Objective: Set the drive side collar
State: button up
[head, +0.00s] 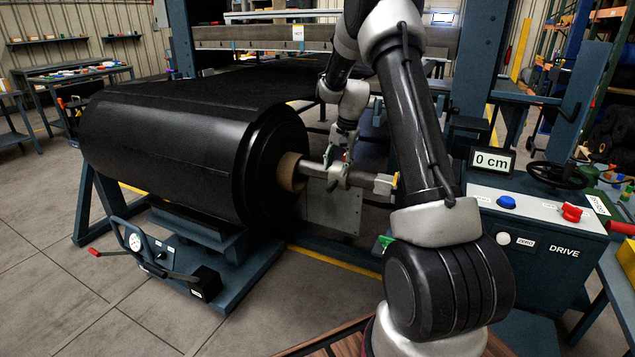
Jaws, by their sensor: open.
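The big black belt roll (165,150) lies across the left of the head view, with a tan core (289,172) at its near end. A grey shaft (315,169) sticks out of the core to the right and ends in a block with a yellow edge. A metal collar-like piece (342,175) sits around or against the shaft; I cannot tell which. My gripper (338,160) points down at this piece from above, open. Its fingertips overlap the piece in the picture, so I cannot tell whether they touch it. A small red part shows between them.
A lift cart (190,270) with a gauge stands under the roll. The floor at the front left is clear.

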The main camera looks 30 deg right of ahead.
aim_at(332, 184)
jog(key=f, duration=0.5)
jog(key=w+a+f, duration=0.1)
jog(key=f, duration=0.1)
jog(key=shift+f, duration=0.2)
grip_shut()
